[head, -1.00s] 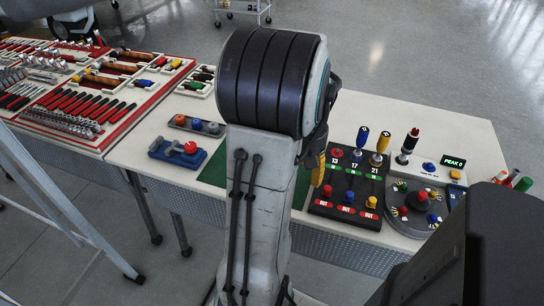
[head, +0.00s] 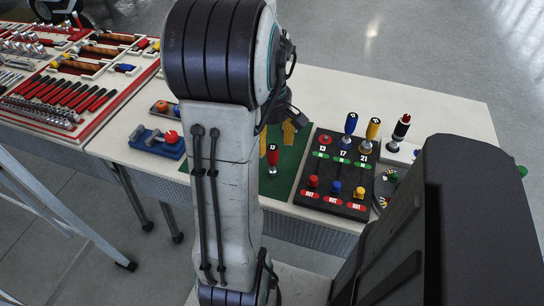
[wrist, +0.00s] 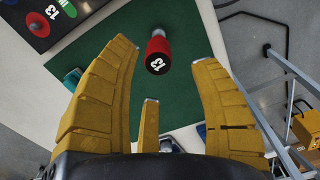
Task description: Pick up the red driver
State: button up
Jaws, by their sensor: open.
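The red driver (head: 272,157), marked 13, stands about upright on the green mat (head: 288,172) in the head view, just right of my arm. In the wrist view the red driver (wrist: 158,58) shows its numbered handle end toward the camera, with the shaft behind it. My gripper (head: 279,138) has yellow fingers and is open, above and behind the driver in the head view. In the wrist view my gripper (wrist: 163,62) has the driver between its spread fingers, with gaps on both sides. I cannot tell the height gap. My arm hides part of the mat.
A black board (head: 338,180) right of the mat holds a blue driver (head: 349,125) and a yellow driver (head: 372,130), with coloured knobs in front. A blue clamp device (head: 158,142) stands left. A tool table (head: 75,85) is further left. The back of the bench is clear.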

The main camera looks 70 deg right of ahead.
aim_at(272, 159)
jog(key=shift+n, duration=0.3)
jog(key=shift+f, duration=0.6)
jog(key=shift+s+f+b, duration=0.15)
jog(key=shift+f+b, duration=0.15)
jog(key=shift+f, duration=1.25)
jog(key=shift+s+f+b, duration=0.1)
jog(key=shift+f+b, duration=0.2)
jog(key=shift+f, duration=1.25)
grip_shut()
